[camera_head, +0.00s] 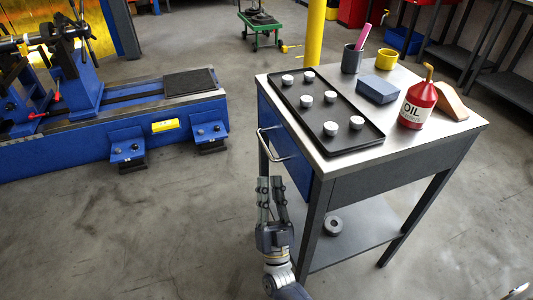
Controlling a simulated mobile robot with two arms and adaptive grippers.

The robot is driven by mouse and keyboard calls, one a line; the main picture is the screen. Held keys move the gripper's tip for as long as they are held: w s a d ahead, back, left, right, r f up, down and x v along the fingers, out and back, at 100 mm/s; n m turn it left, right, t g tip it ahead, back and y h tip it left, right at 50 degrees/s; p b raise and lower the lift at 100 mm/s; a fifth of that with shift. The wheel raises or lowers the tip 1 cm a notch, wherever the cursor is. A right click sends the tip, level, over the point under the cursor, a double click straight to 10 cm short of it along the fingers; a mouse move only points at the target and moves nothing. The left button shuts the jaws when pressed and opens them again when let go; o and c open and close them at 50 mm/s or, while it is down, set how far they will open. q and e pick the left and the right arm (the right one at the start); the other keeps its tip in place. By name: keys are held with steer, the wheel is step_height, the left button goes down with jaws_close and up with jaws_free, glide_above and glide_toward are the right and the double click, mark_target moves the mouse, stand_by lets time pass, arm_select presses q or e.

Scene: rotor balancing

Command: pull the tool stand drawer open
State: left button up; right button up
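The tool stand (440,134) has a bright metal top and dark legs. Its blue drawer front (296,168) is on the left side and looks flush with the stand, so the drawer appears closed. A pale bar handle (264,141) sticks out from the drawer front.
On the stand are a black tray (358,140) with several pale round pieces, a red oil bottle (417,104), a blue-grey box (377,89), a grey cup (352,60) and a yellow mug (386,60). A blue machine (70,150) stands left. Floor between is clear.

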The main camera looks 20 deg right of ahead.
mark_target(267, 146)
steer(key=shift+y, duration=0.3)
steer(key=x, duration=0.9)
steer(key=shift+w+d+r, duration=0.1)
steer(key=shift+w+r, duration=0.1)
steer(key=shift+w, duration=0.1)
arm_select(q)
steer(key=shift+s+a+f+g, duration=0.15)
steer(key=shift+s+f+g, duration=0.1)
steer(key=shift+s, duration=0.2)
steer(key=shift+s+a+f+g, duration=0.15)
steer(key=shift+s+g, duration=0.1)
steer(key=shift+s, duration=0.15)
arm_select(e)
jaws_close()
